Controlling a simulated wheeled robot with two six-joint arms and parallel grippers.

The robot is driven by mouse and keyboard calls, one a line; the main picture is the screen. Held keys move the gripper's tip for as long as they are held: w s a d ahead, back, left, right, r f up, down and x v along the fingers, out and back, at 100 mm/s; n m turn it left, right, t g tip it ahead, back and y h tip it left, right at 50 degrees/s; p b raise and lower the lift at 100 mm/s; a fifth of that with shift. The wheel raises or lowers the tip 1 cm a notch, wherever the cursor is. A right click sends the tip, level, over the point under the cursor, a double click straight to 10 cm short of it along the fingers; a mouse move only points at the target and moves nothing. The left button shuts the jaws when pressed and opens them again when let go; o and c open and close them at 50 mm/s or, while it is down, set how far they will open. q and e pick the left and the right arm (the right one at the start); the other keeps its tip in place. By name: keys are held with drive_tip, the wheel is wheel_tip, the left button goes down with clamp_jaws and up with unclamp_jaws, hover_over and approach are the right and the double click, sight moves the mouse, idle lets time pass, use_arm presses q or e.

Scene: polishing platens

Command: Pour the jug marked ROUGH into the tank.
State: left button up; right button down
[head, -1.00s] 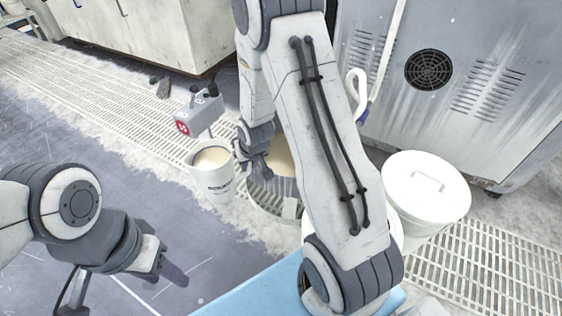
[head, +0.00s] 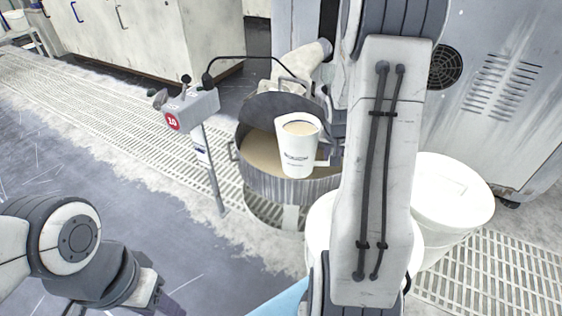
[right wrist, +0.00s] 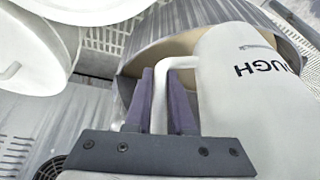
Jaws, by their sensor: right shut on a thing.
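The white jug (head: 297,160) holds beige liquid to near its top and looks upright in the head view. In the right wrist view the lettering on the jug (right wrist: 235,85) shows the end of ROUGH. My right gripper (right wrist: 163,90) is shut on the jug's handle; in the head view my arm hides most of it. The grey metal tank (head: 268,190) is open and holds beige liquid. The jug overlaps the tank's opening and front rim in the head view. My left gripper (head: 158,295) is low at the left, away from both; its fingers are unclear.
A grey box on a post (head: 192,108) with a red label stands left of the tank. A white lidded bucket (head: 450,195) stands to the right, near a metal cabinet (head: 500,85). Floor grating (head: 110,120) runs past the tank; the floor at left is clear.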

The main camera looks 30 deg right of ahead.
drive_tip(key=s+d+m+b, duration=0.2)
drive_tip(key=s+d, duration=0.4)
drive_tip(key=shift+d+r+m+g+h, duration=0.2)
drive_tip(key=shift+d+m+g+h, duration=0.15)
drive_tip(key=shift+m+g+h, duration=0.05)
